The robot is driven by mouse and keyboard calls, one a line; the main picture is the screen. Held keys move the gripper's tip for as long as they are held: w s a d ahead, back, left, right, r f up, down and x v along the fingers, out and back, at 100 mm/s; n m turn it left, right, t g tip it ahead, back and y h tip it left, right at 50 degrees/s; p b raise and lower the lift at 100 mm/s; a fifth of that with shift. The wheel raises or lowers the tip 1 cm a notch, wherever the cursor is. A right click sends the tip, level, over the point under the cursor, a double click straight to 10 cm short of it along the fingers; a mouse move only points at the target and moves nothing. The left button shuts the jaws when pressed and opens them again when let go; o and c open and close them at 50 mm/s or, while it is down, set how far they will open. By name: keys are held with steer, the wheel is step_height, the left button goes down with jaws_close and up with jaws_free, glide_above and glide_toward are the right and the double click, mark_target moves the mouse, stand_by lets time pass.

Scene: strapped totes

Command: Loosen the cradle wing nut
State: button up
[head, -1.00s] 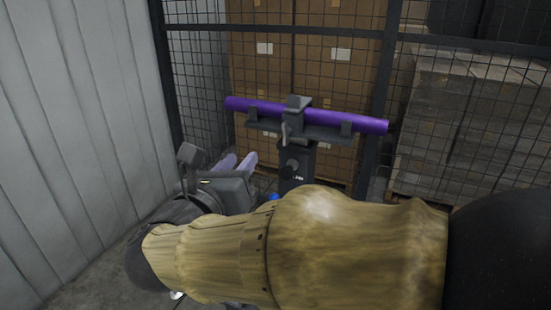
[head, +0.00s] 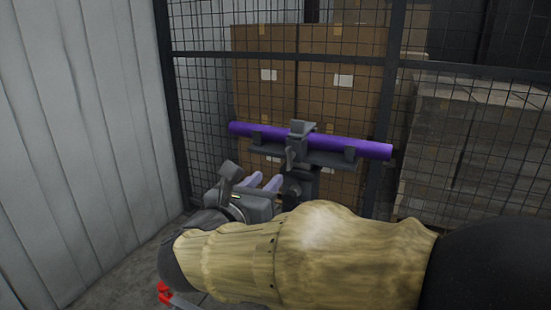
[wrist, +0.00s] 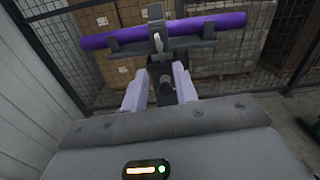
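A purple tube (head: 352,147) lies across a dark grey cradle (head: 330,158) on a post, with a clamp (head: 300,128) over its middle. A small grey upright piece (head: 290,158) on the clamp's front looks like the wing nut; it shows in the wrist view (wrist: 158,42) too. My gripper (head: 266,181) is below and left of it, apart from it. In the wrist view, its two lavender fingers (wrist: 160,78) are spread and empty, pointing toward the post. A round black knob (wrist: 166,88) on the post shows between them. My arm hides the post's lower part in the head view.
A wire mesh fence (head: 205,90) stands behind the cradle, with stacked cardboard boxes (head: 335,50) beyond it. A pale corrugated wall (head: 85,130) is close on the left. A red object (head: 164,291) shows below my arm.

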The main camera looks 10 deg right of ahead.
mark_target(287, 159)
steer(key=x, duration=1.1)
steer(key=shift+p, duration=0.35)
steer(key=shift+a, duration=0.1)
steer(key=shift+c, duration=0.2)
jaws_close()
